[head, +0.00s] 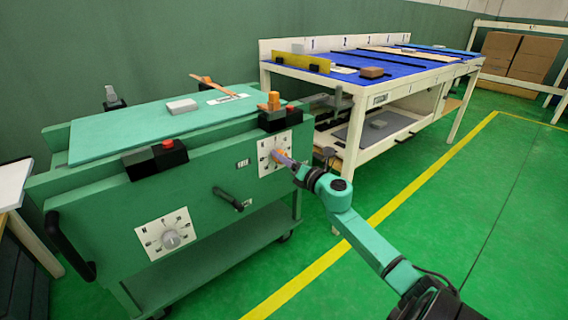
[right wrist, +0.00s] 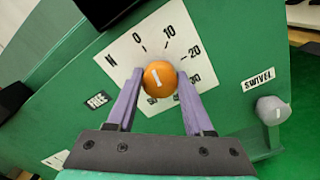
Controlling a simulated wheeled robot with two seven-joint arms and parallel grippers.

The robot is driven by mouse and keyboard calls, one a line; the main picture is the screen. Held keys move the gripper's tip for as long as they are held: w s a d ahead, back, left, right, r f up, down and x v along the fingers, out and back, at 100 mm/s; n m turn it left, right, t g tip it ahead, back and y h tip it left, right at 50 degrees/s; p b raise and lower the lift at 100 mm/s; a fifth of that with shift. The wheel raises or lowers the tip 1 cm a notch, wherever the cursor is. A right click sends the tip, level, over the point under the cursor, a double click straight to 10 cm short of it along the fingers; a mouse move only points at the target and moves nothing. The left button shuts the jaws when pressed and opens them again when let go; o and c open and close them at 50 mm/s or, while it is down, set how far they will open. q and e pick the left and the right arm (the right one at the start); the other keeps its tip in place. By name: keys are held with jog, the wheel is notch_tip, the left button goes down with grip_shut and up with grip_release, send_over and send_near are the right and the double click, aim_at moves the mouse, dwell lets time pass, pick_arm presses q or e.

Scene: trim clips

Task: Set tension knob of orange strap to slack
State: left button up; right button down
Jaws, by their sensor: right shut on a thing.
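The orange tension knob (right wrist: 160,78) sits on a white dial plate (right wrist: 118,55) on the green cart's front. The plate has numbers around the knob. The knob's white mark points nearly straight up in the right wrist view, leaning slightly left, roughly between 0 and 10. My right gripper (right wrist: 158,88) is shut on the knob, with a purple finger on either side. In the head view my right gripper (head: 285,160) reaches the right dial plate (head: 266,143) and covers part of the knob. My left gripper is not in view.
A second dial with a grey knob (head: 170,239) is at the cart's lower left. A black lever (head: 228,197) juts out between the dials. Black boxes with red buttons stand on the cart's edge. A grey knob (right wrist: 272,110) sits beside a SWIVEL label (right wrist: 258,79).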

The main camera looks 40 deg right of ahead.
jog(key=shift+f+n+b, duration=0.2)
jog(key=shift+n+b, duration=0.25)
jog(key=shift+n, duration=0.65)
jog(key=shift+c, duration=1.4)
grip_release()
jog(key=shift+r, duration=0.1)
jog(key=shift+s, duration=0.1)
jog(key=s+p, duration=0.2)
jog(key=s, duration=1.2)
jog(key=shift+s+a, duration=0.15)
jog(key=shift+s, duration=0.05)
